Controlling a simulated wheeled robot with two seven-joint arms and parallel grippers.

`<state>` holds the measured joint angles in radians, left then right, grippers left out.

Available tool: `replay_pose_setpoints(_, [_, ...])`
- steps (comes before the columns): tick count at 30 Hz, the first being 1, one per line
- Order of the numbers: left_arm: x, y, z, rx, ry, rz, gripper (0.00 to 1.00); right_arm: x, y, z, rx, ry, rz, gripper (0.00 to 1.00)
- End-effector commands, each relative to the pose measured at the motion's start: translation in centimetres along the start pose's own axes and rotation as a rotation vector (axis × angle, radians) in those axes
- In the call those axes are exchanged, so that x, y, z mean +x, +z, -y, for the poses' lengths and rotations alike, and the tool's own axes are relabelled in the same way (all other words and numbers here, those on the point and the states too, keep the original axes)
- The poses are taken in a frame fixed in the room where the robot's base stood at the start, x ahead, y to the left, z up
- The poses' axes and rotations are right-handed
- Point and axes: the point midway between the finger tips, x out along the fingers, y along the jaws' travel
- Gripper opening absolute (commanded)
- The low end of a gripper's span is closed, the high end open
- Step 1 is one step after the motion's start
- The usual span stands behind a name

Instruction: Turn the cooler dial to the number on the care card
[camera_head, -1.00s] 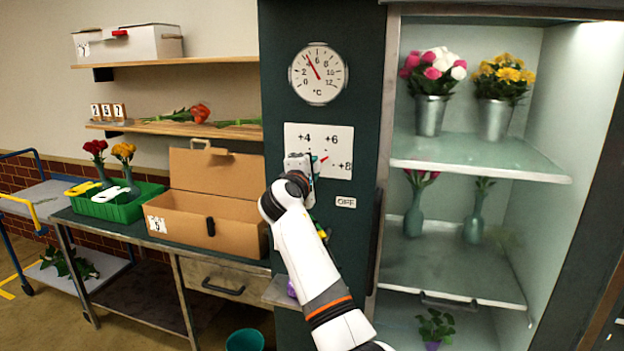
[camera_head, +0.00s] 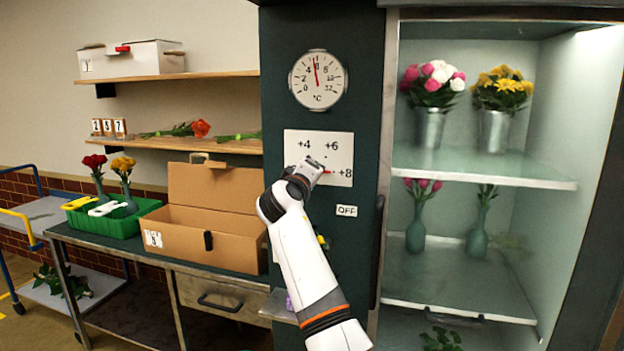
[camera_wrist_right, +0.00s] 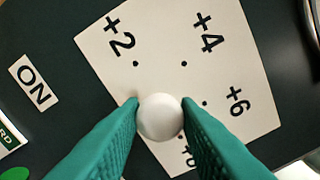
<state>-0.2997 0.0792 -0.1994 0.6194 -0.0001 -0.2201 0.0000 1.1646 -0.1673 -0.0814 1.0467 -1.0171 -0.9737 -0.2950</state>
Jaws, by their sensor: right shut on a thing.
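The white dial plate (camera_head: 342,148) on the dark cooler front shows +4, +6 and +8. My right gripper (camera_head: 312,166) covers its lower left part. In the right wrist view my right gripper (camera_wrist_right: 162,122) has its teal fingers shut on both sides of the round white dial knob (camera_wrist_right: 160,118). A red pointer (camera_head: 326,172) sticks out from the knob toward +8. In the wrist view, +8 is partly hidden by a finger; +2, +4 and +6 are clear. A card corner reading "RD" (camera_wrist_right: 8,138) shows at the left edge; no number on it is readable. My left gripper is not in view.
A round thermometer (camera_head: 318,80) hangs above the plate, its needle near 6. An OFF label (camera_head: 346,211) is below the plate and an ON label (camera_wrist_right: 33,87) shows in the wrist view. A glass-shelved cooler (camera_head: 470,168) with flowers stands right, a cardboard box (camera_head: 190,238) left.

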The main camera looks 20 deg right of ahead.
Motion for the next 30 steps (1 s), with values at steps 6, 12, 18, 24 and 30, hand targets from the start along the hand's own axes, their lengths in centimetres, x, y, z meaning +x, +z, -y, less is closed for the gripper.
replay_pose_setpoints(6, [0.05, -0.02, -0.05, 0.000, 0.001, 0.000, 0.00, -0.01, 0.25, 0.57, 0.021, -0.009, 0.007, 0.06])
replay_pose_setpoints(12, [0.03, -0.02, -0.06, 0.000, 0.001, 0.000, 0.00, -0.02, 0.27, 0.61, 0.021, -0.009, 0.008, 0.06])
replay_pose_setpoints(18, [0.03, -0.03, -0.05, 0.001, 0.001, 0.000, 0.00, -0.02, 0.24, 0.54, 0.019, -0.008, 0.007, 0.48])
replay_pose_setpoints(24, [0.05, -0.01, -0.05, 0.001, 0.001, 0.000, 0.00, -0.01, 0.13, 0.30, 0.017, -0.004, 0.004, 0.51])
replay_pose_setpoints(30, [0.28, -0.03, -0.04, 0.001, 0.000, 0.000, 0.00, -0.56, 0.10, 0.08, 0.016, -0.003, 0.004, 0.51])
